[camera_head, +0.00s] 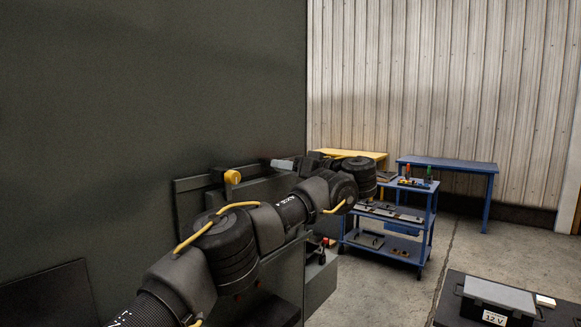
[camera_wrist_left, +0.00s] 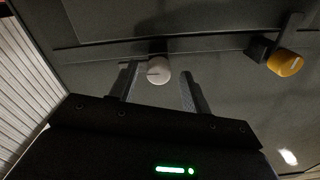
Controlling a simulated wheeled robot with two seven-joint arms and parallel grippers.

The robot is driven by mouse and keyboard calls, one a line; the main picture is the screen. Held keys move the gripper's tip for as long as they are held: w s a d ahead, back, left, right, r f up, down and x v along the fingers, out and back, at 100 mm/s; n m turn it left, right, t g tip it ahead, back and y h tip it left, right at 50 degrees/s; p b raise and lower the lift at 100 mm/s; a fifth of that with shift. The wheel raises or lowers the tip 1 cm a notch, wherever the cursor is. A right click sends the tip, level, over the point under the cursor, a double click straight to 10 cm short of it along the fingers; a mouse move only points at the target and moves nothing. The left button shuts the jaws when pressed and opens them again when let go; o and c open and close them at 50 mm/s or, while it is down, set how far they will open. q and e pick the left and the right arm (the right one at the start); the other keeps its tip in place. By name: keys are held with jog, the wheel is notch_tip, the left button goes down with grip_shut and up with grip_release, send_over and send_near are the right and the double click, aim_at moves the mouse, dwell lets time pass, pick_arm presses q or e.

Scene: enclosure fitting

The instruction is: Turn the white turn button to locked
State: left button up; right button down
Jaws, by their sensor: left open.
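The white turn button (camera_wrist_left: 159,70) shows in the left wrist view as a round knob on the dark enclosure face, with a thin dark mark on it. My left gripper (camera_wrist_left: 157,82) is open, with one finger on each side of the button. I cannot tell whether either finger touches it. In the head view my left gripper (camera_head: 288,164) is up against the enclosure (camera_head: 190,80), and I cannot make out the button there. My right gripper is not in view.
A yellow knob (camera_head: 232,177) sticks out on a dark bracket left of my left gripper; it also shows in the left wrist view (camera_wrist_left: 285,62). A blue cart (camera_head: 400,226) and a blue table (camera_head: 447,164) stand behind. A grey 12 V box (camera_head: 498,293) sits front right.

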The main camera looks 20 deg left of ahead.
pick_arm(q)
jog(key=c, duration=0.9)
jog(key=shift+d+f, duration=0.1)
jog(key=shift+d, duration=0.2)
jog(key=shift+c, duration=0.5)
jog(key=m+b, duration=0.1)
jog(key=m, duration=0.1)
jog(key=m+b, duration=0.1)
jog(key=m, duration=0.1)
jog(key=m+b, duration=0.1)
jog(key=m, duration=0.1)
jog(key=shift+a+m, duration=0.3)
jog(key=shift+a, duration=0.05)
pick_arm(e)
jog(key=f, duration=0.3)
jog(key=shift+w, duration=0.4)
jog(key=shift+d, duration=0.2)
pick_arm(q)
jog(key=o, duration=1)
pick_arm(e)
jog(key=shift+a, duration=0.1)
